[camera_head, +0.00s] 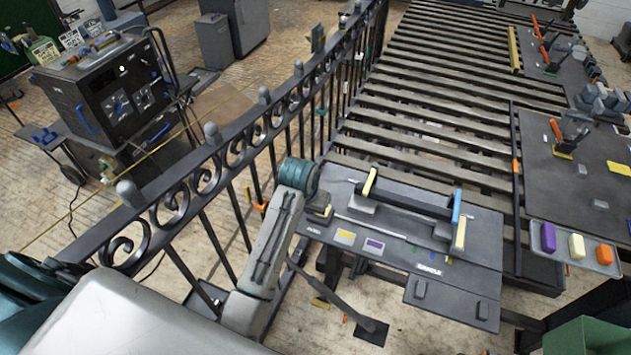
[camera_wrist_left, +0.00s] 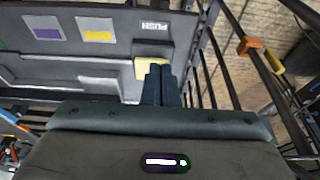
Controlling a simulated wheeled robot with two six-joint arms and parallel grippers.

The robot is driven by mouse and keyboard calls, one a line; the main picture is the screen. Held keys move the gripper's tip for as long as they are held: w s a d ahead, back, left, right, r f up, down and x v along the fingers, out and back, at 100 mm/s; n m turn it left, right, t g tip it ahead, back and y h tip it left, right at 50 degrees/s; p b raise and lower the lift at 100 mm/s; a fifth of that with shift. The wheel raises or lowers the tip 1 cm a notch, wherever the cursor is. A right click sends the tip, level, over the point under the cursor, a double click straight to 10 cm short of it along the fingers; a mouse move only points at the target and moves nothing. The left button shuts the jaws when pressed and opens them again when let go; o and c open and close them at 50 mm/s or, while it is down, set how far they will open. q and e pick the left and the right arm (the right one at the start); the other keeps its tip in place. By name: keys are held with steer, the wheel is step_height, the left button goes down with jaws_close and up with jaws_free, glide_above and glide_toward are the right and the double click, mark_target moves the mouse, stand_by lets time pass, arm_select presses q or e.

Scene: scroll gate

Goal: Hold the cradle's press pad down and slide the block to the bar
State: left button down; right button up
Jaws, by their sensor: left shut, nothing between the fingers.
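The cradle is a dark grey panel (camera_head: 400,255) on a stand. It carries a long dark bar (camera_head: 410,195), with a yellow strip (camera_head: 370,182) at its left end and blue and yellow strips (camera_head: 458,220) at its right. A pale yellow pad (camera_wrist_left: 142,68) lies at a panel edge near a PUSH label (camera_wrist_left: 155,26). My left gripper (camera_wrist_left: 160,72) is shut and empty, its tips over the pad; contact cannot be told. In the head view my left gripper (camera_head: 320,207) is at the panel's left corner. I cannot tell which piece is the block. My right gripper is not in view.
A black scrollwork railing (camera_head: 210,185) runs close along the left arm. A grey tray (camera_head: 575,268) with purple, cream and orange pieces stands at the right. Yellow and purple labels (camera_head: 374,245) mark the panel's front. A slatted conveyor (camera_head: 430,100) extends behind.

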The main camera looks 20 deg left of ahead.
arm_select(q)
step_height(320, 180, up, 5)
steer(key=w+d, duration=0.1)
steer(key=w, duration=0.1)
steer(key=x, duration=0.6)
steer(key=shift+w+f, duration=0.25)
steer(key=shift+f, duration=0.05)
steer(key=shift+s, duration=0.1)
steer(key=shift+x, duration=1.1)
steer(key=shift+f, duration=0.25)
